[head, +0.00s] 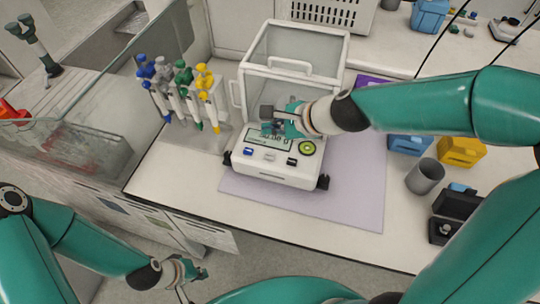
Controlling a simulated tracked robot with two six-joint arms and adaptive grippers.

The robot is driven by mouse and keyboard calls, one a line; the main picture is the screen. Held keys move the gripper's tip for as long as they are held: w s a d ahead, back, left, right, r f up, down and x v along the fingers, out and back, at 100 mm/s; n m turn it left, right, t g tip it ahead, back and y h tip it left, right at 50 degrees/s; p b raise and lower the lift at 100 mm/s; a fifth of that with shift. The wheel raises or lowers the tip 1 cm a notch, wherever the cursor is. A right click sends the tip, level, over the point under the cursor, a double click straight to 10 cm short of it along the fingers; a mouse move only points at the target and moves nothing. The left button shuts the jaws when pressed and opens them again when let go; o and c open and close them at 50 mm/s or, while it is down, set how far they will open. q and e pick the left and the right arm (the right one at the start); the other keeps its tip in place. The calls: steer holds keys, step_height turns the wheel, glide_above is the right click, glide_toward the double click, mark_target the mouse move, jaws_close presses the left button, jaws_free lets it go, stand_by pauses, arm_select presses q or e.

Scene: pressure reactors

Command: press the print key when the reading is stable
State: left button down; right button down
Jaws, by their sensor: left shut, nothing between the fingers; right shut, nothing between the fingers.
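The balance (272,174) stands on a purple mat, with a clear draft shield (290,60) behind its panel. Its display (262,140) shows dark digits, partly covered by my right gripper, so I cannot read the full value. On the front panel are a blue key (248,152), a grey key (269,157), a dark key (292,162) and a round green key (307,147); their labels are too small to read. My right gripper (275,118) is shut and empty, above the display's upper part. My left gripper (190,285) is shut and empty, low at the bottom, away from the balance.
A pipette rack (209,105) with coloured pipettes stands left of the balance. To the right are a grey cup (425,176), a yellow bin (460,152), a blue bin (410,142) and an open black box (458,212). The mat (350,205) is bare in front and right.

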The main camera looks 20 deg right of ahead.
mark_target(272, 157)
steer(key=shift+f+b, duration=3.55)
steer(key=shift+f, duration=0.4)
steer(key=shift+f, duration=0.1)
steer(key=shift+f+b, duration=0.25)
steer(key=shift+b, duration=0.1)
steer(key=shift+f+b, duration=0.4)
steer(key=shift+r, duration=0.15)
steer(key=shift+r+p, duration=0.75)
steer(key=shift+p, duration=0.1)
step_height(272, 157, up, 5)
steer(key=p, duration=0.5)
